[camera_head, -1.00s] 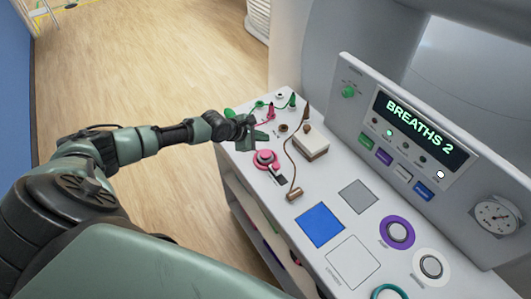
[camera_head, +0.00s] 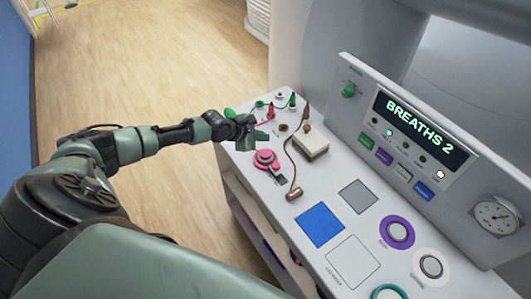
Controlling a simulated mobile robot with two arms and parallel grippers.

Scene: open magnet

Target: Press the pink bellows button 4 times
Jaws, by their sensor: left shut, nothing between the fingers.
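The pink bellows button (camera_head: 265,158) sits in a pink ring on the left part of the white console top. A small dark piece lies just below and right of it. My left gripper (camera_head: 254,135) is shut and empty, above the console's left edge, just above the pink button in the picture and apart from it as far as I can tell. The display (camera_head: 420,125) on the upright panel reads "BREATHS 2". My right gripper is not in view.
A cream box with a brown base (camera_head: 312,143) and a brown cord with a copper-coloured handle (camera_head: 294,194) lie right of the pink button. A blue square (camera_head: 319,225), a grey square (camera_head: 358,196) and a purple-ringed button (camera_head: 397,232) are nearer. Wooden floor lies left.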

